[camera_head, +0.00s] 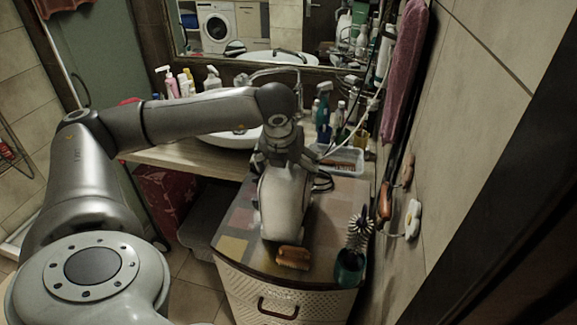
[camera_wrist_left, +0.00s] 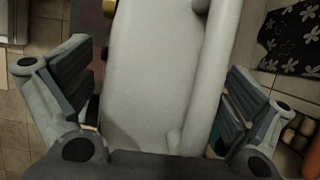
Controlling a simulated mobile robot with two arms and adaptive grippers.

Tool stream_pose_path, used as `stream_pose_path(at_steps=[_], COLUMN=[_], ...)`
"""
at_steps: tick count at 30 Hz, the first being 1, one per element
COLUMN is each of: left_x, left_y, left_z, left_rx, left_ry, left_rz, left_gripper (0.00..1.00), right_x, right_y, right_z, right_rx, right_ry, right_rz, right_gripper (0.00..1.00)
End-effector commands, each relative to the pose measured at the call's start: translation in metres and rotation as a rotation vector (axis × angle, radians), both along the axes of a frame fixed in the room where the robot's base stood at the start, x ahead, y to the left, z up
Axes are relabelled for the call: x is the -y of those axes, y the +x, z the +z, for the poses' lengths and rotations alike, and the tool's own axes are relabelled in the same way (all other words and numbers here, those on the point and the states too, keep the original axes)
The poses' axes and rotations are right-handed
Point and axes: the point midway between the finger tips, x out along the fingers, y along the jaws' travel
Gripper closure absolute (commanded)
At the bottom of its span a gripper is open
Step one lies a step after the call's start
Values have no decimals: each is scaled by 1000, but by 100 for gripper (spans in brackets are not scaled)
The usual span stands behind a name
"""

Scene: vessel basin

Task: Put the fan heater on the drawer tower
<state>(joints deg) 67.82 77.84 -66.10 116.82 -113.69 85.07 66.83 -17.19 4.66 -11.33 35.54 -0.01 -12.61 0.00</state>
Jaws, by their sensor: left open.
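The pale grey-white fan heater (camera_head: 283,207) appears to stand upright on the patterned top of the drawer tower (camera_head: 222,243). My left gripper (camera_head: 284,160) is directly above the heater, at its upper end. In the left wrist view, the heater body (camera_wrist_left: 145,85) fills the space between the two open fingers of my left gripper (camera_wrist_left: 160,95). A gap shows beside the left finger; contact at the right finger is hard to judge. The heater's underside is hidden. My right gripper is not in view.
A brown brush (camera_head: 293,258) and a bottle brush in a green holder (camera_head: 350,266) are at the tower's front right. A clear tray (camera_head: 342,160) lies behind. A sink (camera_head: 232,138) and several bottles stand at the back. The wall is close on the right.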

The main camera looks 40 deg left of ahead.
Motion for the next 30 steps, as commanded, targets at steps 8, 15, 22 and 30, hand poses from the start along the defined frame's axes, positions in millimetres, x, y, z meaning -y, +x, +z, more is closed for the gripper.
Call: stream_pose_path(at_steps=[8,15,22,30], left_x=[0,0,0,0], left_y=[1,1,0,2], left_z=[-1,-1,0,2], left_rx=[1,1,1,8], left_ry=[0,0,0,1], left_rz=[0,0,0,0], left_gripper=[8,39,68,95], right_x=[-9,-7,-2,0], right_y=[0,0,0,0], right_z=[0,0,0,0], right_rx=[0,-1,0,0], right_ry=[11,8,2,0], right_rz=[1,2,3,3], right_gripper=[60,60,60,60])
